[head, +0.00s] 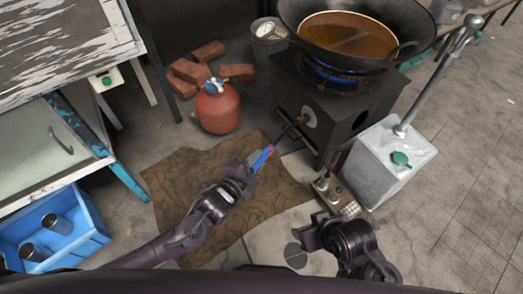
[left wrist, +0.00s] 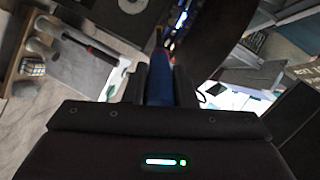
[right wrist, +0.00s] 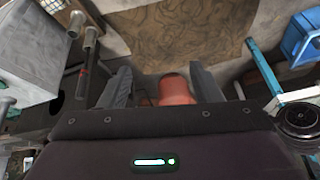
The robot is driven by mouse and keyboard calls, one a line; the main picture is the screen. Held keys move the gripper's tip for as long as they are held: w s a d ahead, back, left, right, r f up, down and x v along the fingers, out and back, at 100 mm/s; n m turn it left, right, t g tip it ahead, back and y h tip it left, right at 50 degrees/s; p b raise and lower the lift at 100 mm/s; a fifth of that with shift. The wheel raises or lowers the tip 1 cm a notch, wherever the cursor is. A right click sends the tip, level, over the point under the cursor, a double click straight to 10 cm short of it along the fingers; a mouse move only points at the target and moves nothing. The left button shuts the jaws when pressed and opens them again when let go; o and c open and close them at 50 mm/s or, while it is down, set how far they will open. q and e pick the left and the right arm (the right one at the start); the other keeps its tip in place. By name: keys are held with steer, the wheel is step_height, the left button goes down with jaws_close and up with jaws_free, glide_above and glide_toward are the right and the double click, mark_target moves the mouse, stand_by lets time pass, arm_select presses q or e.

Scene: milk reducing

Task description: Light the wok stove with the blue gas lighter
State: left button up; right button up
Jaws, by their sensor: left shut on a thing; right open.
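The blue gas lighter (head: 262,158) is held in my left gripper (head: 251,166), in front of the stove. It also shows between the fingers in the left wrist view (left wrist: 158,88). Its dark, thin end points up and right toward the round disc on the stove's front; I cannot tell whether it touches. The black wok stove (head: 345,108) has blue flame (head: 335,76) under the wok (head: 375,45), which holds brown liquid. A blue glow also shows in the left wrist view. My right gripper (right wrist: 163,80) is open and empty, low in front of the stove.
A red gas tank (head: 217,110) stands left of the stove, by loose bricks (head: 190,72). A grey metal box (head: 385,160) with a pipe stands at right. A small wooden rack (head: 337,197) sits near my right gripper. A brown mat (head: 190,170) covers the floor.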

steer(key=s+d+r+m+g+h+p, duration=0.1)
steer(key=s+d+r+g+h+p, duration=0.15)
steer(key=d+p, duration=0.25)
arm_select(q)
steer(key=s+a+p, duration=0.1)
steer(key=s+a, duration=0.6)
steer(key=s, duration=0.5)
steer(key=shift+s, duration=0.2)
arm_select(e)
step_height(320, 180, down, 7)
steer(key=d, duration=0.1)
steer(key=shift+w+r+g, duration=0.15)
steer(key=shift+w+g, duration=0.2)
steer(key=shift+w, duration=0.05)
arm_select(q)
steer(key=shift+d+r, duration=0.1)
arm_select(e)
steer(key=shift+d, duration=0.1)
